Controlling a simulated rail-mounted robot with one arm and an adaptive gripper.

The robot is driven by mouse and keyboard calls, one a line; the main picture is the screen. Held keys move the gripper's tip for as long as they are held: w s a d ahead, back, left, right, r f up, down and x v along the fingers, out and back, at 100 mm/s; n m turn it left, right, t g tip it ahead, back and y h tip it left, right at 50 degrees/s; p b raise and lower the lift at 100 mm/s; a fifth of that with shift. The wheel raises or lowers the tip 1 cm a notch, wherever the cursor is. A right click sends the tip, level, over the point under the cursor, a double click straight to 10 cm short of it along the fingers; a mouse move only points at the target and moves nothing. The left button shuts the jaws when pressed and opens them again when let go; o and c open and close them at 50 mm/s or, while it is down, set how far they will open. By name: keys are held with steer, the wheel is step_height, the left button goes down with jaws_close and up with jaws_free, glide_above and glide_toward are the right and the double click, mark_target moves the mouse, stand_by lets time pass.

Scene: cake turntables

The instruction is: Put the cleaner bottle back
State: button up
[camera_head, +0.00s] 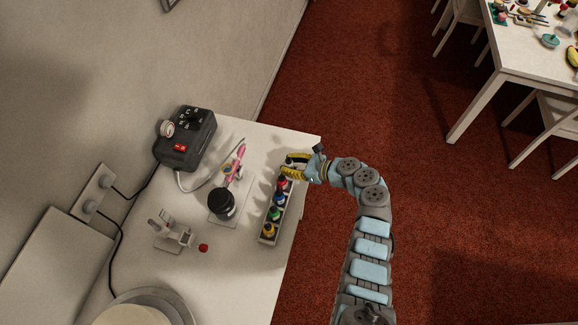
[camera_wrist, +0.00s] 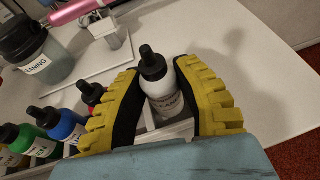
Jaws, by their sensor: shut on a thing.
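My gripper (camera_head: 291,166) is shut on a white bottle with a black cap and dark lettering, the cleaner bottle (camera_wrist: 163,93), which stands between the yellow fingers in the wrist view. The bottle is at the far end of a narrow white rack (camera_head: 286,213) near the table's right edge. The rack holds red (camera_head: 282,184), blue (camera_head: 278,199), green (camera_head: 274,213) and yellow (camera_head: 268,230) bottles in a row. The cleaner bottle's base is low by the rack, partly hidden by the fingers; I cannot tell whether it is seated.
A dark labelled jar (camera_head: 221,203) and a pink airbrush (camera_head: 236,162) are left of the rack. A dark control box (camera_head: 187,140) sits at the back left. A small white stand (camera_head: 172,232) and a red cap (camera_head: 203,247) are nearer. The table's far right corner is bare.

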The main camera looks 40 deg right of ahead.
steer(key=shift+f, duration=0.55)
steer(key=shift+f, duration=0.1)
steer(key=o, duration=0.5)
steer(key=p+v, duration=0.1)
steer(key=v, duration=1.1)
